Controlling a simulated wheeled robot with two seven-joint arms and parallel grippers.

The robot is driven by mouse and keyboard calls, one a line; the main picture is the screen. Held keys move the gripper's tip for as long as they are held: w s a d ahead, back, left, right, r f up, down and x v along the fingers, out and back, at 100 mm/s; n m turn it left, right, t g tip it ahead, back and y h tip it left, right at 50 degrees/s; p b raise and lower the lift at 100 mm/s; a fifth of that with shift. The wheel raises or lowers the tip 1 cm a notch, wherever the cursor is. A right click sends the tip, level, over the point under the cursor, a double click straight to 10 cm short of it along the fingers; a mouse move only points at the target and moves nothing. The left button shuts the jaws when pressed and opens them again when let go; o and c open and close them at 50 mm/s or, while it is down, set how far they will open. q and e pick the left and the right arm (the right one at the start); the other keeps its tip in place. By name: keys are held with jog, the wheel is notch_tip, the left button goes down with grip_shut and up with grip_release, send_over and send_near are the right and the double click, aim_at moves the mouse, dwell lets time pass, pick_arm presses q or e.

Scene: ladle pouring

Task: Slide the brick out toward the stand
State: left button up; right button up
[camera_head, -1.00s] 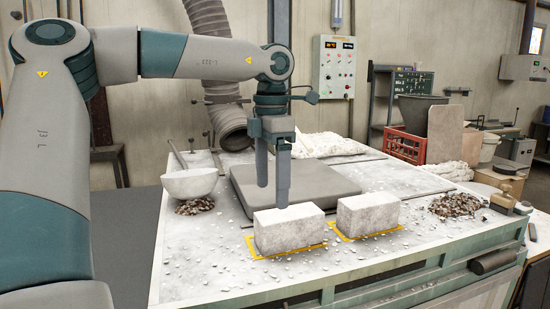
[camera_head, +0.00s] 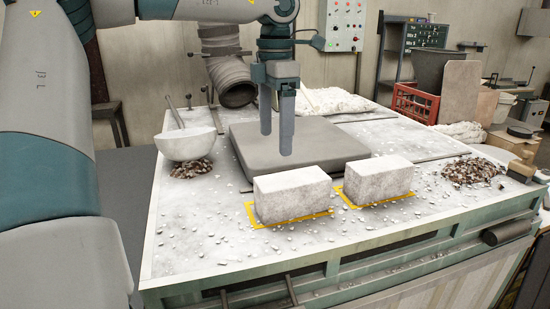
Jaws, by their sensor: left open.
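Two pale, dusty bricks lie side by side near the front of the table: a left brick (camera_head: 292,195) and a right brick (camera_head: 378,180). Each sits at a yellow floor outline, with yellow showing along its front and side edges. A low, flat grey slab (camera_head: 255,150) lies behind them; I cannot tell whether it is the stand. My left gripper (camera_head: 276,141) points down with its two fingers apart and empty. It hangs above the slab, behind and above the left brick, touching neither brick. My right gripper is out of view.
A white bowl (camera_head: 190,143) with a ladle-like handle stands at the left on brown rubble. A rubble pile (camera_head: 470,171) lies at the right. Small chips are scattered around the bricks. A red crate (camera_head: 414,102) stands beyond the table. The front left tabletop is otherwise open.

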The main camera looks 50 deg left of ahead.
aim_at(275, 199)
pick_arm(q)
notch_tip(275, 199, down, 16)
jog(key=p, duration=0.4)
jog(key=shift+r, duration=0.1)
jog(key=shift+f+p, duration=0.3)
jog(key=shift+f, duration=0.4)
jog(key=c, duration=1.9)
